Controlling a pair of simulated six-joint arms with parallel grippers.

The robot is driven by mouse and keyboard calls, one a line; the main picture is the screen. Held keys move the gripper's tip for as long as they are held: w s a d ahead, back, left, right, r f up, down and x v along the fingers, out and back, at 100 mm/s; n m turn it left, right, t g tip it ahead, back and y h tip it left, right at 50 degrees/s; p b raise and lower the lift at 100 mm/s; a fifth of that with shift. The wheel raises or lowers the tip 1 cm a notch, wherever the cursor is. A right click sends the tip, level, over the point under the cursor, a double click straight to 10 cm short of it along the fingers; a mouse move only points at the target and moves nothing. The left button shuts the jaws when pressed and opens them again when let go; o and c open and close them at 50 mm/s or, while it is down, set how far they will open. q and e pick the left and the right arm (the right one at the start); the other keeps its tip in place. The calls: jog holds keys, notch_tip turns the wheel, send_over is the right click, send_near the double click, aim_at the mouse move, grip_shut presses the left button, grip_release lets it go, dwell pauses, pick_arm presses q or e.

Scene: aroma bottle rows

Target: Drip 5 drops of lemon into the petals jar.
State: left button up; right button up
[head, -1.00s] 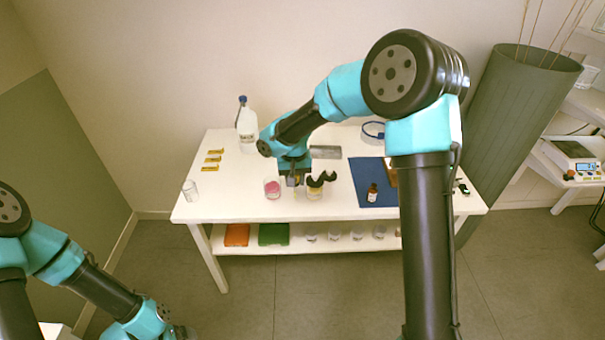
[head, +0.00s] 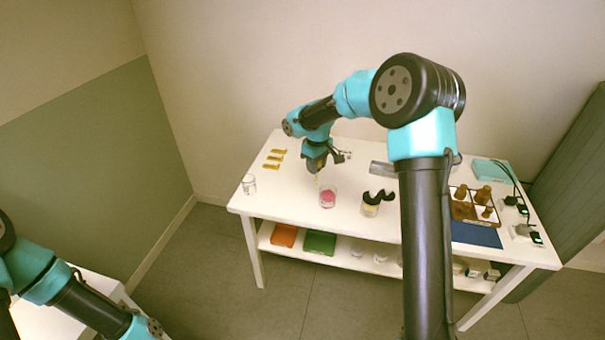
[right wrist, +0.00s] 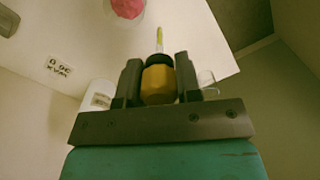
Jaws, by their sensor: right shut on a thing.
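The petals jar is a small clear jar with pink contents (head: 328,198), standing near the middle of the white table; it also shows at the top of the right wrist view (right wrist: 128,8). My right gripper (head: 316,168) is above the table, a little left of and behind that jar. It is shut on a dropper (right wrist: 158,78) with an orange-yellow bulb, a black collar and a thin tip holding yellowish liquid. The tip points down in the head view, apart from the jar. A jar with yellow contents (head: 369,209) stands to the right. My left gripper is out of view.
A black curved piece (head: 379,196) is at the yellow jar. An empty clear glass (head: 249,184) stands at the left edge, with several yellow strips (head: 275,158) behind. A brown tray (head: 463,212) with brown bottles is at right, beside a blue mat (head: 475,235).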

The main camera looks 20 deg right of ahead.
jog(key=d+n, duration=0.2)
jog(key=d, duration=0.1)
jog(key=w+d+n, duration=0.1)
jog(key=d, duration=0.1)
jog(key=shift+d+r, duration=0.25)
jog(key=shift+f, duration=1.9)
jog(key=shift+o, duration=0.5)
jog(key=c, duration=0.4)
jog(key=o, duration=0.3)
